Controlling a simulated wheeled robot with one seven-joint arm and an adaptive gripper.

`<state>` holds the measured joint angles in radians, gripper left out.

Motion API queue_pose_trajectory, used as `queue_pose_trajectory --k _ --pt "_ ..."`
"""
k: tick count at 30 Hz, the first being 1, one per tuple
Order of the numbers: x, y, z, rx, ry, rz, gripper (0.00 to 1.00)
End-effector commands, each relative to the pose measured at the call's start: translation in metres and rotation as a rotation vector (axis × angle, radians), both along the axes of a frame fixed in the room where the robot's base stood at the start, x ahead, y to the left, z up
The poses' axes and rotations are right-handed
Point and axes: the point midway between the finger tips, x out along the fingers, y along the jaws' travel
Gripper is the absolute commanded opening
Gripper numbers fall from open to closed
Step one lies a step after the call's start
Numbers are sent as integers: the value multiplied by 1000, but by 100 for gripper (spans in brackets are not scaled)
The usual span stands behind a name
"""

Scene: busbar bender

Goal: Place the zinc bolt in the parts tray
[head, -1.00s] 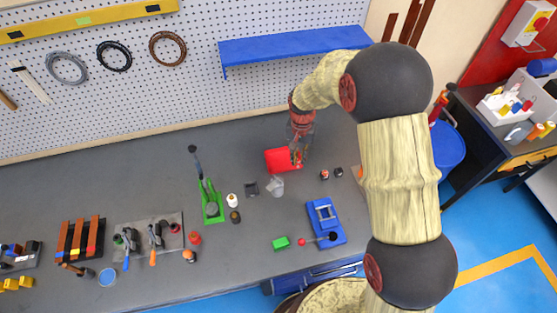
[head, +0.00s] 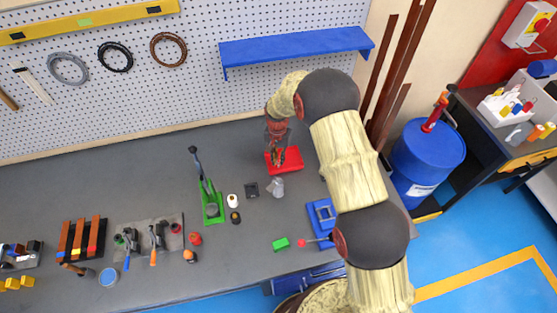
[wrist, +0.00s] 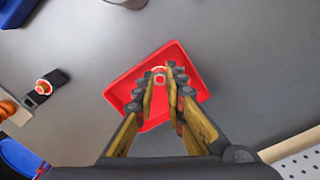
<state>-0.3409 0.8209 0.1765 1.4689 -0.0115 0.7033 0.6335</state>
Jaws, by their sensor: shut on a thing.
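The parts tray (head: 293,158) is a shallow red tray on the grey bench, below the pegboard. It also fills the middle of the wrist view (wrist: 122,92). My gripper (head: 277,161) is over the left part of the tray, pointing down. In the wrist view my gripper (wrist: 160,80) has its two fingers close together around a small pale, round-ended piece, the zinc bolt (wrist: 159,71). Most of the bolt is hidden by the fingers. I cannot tell whether it touches the tray floor.
A grey piece (head: 276,187) and a dark square block (head: 251,190) stand in front of the tray. A green lever tool (head: 212,208) is to the left, and a blue device (head: 322,216) is at the front right. Bare bench lies left of the tray.

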Motion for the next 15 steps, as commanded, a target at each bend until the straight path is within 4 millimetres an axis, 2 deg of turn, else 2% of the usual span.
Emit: queue_pose_trajectory --k 3,14,15 --pt "1 0 -12 1 -1 0 0" --pt "0 0 -16 1 -1 0 0" --pt "0 0 -15 1 -1 0 14"
